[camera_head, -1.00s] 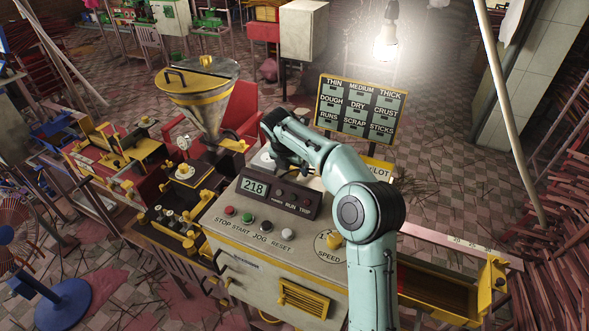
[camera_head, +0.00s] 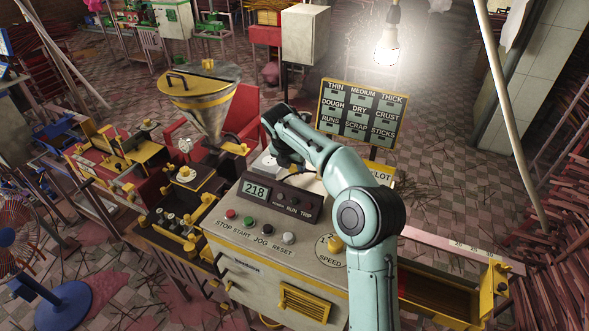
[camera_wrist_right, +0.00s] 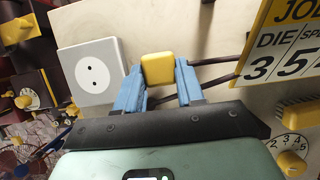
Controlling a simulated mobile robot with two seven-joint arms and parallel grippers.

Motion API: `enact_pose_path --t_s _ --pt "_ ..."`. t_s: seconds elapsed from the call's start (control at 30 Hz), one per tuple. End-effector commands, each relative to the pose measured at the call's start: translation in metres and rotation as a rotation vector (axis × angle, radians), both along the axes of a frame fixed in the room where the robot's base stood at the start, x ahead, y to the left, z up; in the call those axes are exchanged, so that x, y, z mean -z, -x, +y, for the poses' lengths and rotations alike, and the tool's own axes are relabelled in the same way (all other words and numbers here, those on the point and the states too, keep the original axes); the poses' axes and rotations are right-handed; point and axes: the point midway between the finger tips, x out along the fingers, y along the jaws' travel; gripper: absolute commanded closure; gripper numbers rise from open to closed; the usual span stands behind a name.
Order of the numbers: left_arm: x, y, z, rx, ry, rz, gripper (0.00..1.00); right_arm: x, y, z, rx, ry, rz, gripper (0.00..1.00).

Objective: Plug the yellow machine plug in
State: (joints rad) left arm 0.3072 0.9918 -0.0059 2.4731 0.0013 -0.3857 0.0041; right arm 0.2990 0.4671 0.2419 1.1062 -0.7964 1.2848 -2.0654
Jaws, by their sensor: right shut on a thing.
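The yellow plug (camera_wrist_right: 157,69) is between the blue fingers of my right gripper (camera_wrist_right: 158,84), which is shut on it, in the right wrist view. A dark cable (camera_wrist_right: 222,78) runs off to the right behind the right finger. The white square socket (camera_wrist_right: 92,72), with a round face and two holes, lies just left of the gripper. The plug is beside the socket, apart from it in the picture; its height above the surface is hard to tell. In the head view my right gripper (camera_head: 284,157) is over the machine top and hides the plug; part of the white socket (camera_head: 263,165) shows.
The machine's control box (camera_head: 273,196) reads 218 and stands in front of the gripper. A yellow-rimmed hopper (camera_head: 203,97) stands to the left. A sign board (camera_head: 361,112) rises behind.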

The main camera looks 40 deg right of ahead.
Motion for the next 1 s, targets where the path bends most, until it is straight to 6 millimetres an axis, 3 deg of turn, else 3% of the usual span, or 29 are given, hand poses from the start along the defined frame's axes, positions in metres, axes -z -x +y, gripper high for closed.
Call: enact_pose_path --t_s 0.2,0.4,0.6,1.0 --pt "0.000 0.000 0.000 0.000 0.000 0.000 0.39 -0.045 -0.001 0.000 0.001 0.001 -0.006 0.89" --pt "0.000 0.000 0.000 0.000 0.000 0.000 0.39 -0.071 -0.001 0.000 0.001 0.001 -0.003 0.89" --pt "0.000 0.000 0.000 0.000 0.000 0.000 0.39 -0.080 0.000 0.000 0.001 0.000 -0.002 0.89" --pt "0.000 0.000 0.000 0.000 0.000 0.000 0.39 -0.080 0.000 0.000 0.000 0.000 -0.001 0.89"
